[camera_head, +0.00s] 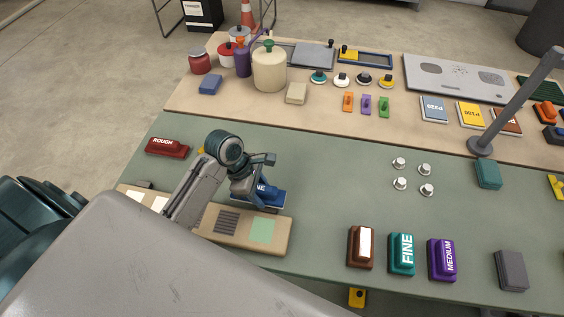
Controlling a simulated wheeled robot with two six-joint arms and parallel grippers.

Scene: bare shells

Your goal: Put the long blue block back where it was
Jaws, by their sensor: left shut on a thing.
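A blue block (272,198) with white letters ending in "NE" sits at the back edge of a tan board, under my left gripper. My left gripper (262,186) points down and is shut on this blue block, hiding part of it. I cannot tell whether the block touches the surface below. The tan board (279,234) has a dark striped patch, a light green patch and white patches; my left arm crosses over it. My right gripper does not show.
A red "ROUGH" block (167,147) lies to the left. Several metal knobs (400,183) stand to the right. Brown (353,258), teal "FINE" (402,268) and purple "MEDIUM" (434,268) blocks line the front edge. The green mat's (330,180) middle is clear.

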